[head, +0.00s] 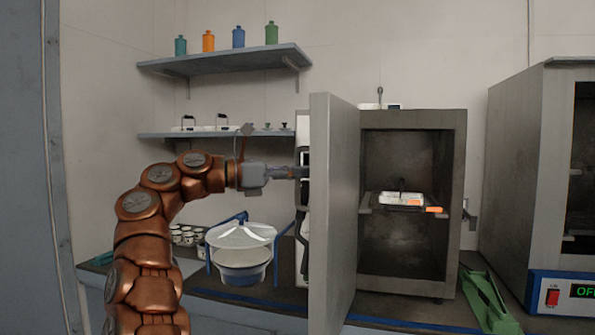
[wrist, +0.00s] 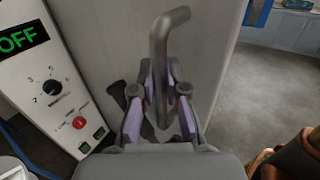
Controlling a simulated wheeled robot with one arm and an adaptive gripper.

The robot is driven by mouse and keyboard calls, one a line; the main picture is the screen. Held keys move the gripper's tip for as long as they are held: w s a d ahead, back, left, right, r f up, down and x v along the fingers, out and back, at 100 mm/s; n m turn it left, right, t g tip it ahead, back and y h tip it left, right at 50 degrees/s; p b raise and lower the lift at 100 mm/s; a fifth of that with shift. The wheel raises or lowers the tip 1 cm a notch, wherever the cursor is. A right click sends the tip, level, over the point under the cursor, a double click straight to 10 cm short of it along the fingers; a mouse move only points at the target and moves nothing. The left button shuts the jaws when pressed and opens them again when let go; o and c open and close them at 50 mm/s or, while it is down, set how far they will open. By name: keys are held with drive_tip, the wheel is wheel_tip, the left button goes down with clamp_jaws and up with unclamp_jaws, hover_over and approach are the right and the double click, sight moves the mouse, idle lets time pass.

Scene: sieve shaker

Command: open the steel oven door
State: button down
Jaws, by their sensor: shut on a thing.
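The steel oven (head: 455,200) stands on the bench with its door (head: 335,210) swung wide open toward me. Its dark inside shows a shelf with a white tray (head: 402,199) and an orange piece on it. My gripper (head: 300,172) reaches the outer face of the door from the left. In the wrist view, the bent grey door handle (wrist: 172,30) stands between the two fingers of my gripper (wrist: 160,90), which is shut on it. The door face (wrist: 215,60) fills the background there. The handle is hidden in the head view.
A control panel (wrist: 50,80) reading OFF is left of the door in the wrist view. A second oven (head: 520,170) stands at the right. A green object (head: 490,303) lies on the bench before it. A white-lidded bowl in a blue frame (head: 241,240) stands below my arm.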

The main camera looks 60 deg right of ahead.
drive_tip(key=shift+r, duration=0.1)
idle(0.4)
drive_tip(key=c, duration=1.2)
unclamp_jaws()
drive_tip(key=shift+w+a, duration=0.1)
drive_tip(key=shift+w, duration=0.05)
drive_tip(key=shift+v, duration=3.65)
